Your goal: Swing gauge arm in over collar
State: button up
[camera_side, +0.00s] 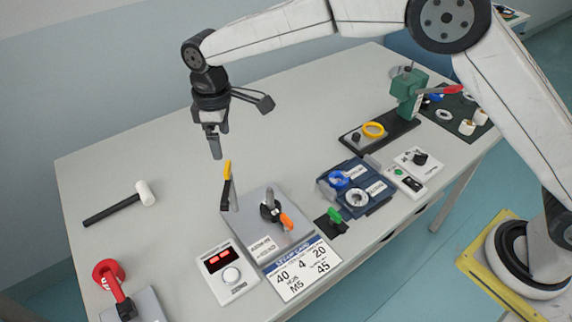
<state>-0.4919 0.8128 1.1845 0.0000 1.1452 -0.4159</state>
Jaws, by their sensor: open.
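My gripper (215,148) hangs open and empty, pointing down, above the table. Below it a black arm with a yellow tip (227,180), apparently the gauge arm, stands upright at the left edge of a grey plate (252,222). A gap shows between the gripper and the yellow tip. On the plate is a dark round fixture (269,212), which may be the collar, with a grey post rising from it and an orange lever (287,222) at its right. The arm is to the left of this fixture, not over it. The fixture's details are too small to tell.
A control box with red digits (228,272) and a number card (300,268) lie in front of the plate. A blue tray with rings (373,203) and a green press (408,95) stand right. A mallet (115,205) lies left. The back table is clear.

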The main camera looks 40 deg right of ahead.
aim_at(226, 166)
jog(key=shift+f, duration=0.15)
jog(key=shift+f, duration=3.75)
grip_shut()
